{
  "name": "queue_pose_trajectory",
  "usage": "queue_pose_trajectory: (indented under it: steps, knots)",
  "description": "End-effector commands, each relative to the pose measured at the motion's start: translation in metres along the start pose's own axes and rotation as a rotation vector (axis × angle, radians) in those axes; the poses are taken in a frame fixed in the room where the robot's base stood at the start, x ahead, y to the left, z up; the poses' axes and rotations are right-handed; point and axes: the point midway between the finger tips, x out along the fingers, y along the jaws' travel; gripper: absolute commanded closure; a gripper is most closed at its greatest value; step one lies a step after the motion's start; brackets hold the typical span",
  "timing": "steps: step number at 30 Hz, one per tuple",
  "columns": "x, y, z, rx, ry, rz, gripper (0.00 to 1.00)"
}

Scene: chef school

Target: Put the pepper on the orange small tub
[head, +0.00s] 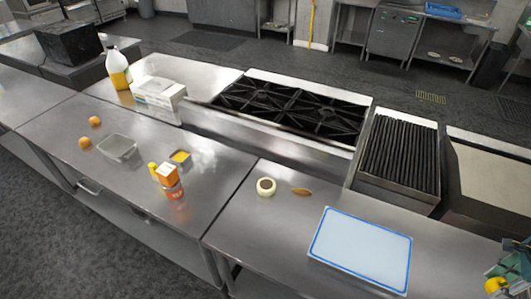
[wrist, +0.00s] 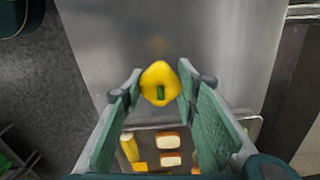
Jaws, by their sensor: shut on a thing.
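A yellow pepper (wrist: 160,75) with a green stem is held between the fingertips of my gripper (wrist: 160,88) in the wrist view. In the head view my gripper (head: 512,272) is at the lower right edge, partly cut off, with the yellow pepper (head: 495,285) at it. The gripper is shut on the pepper. A small orange tub-like thing (head: 173,190) stands on the left steel counter, far to the left of my gripper. An orange and white carton (head: 167,173) is close against or behind it; I cannot tell which.
The wrist view shows a tray (wrist: 145,132) below.

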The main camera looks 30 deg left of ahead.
Motion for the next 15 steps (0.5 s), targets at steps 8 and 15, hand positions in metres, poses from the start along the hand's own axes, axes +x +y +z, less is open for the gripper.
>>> queue_pose_trajectory:
  steps: [8,15]
  knots:
    - [-0.008,-0.040,0.038,-0.090,0.000,0.000,0.82]
    - [-0.016,-0.076,0.082,-0.181,0.000,0.000,0.82]
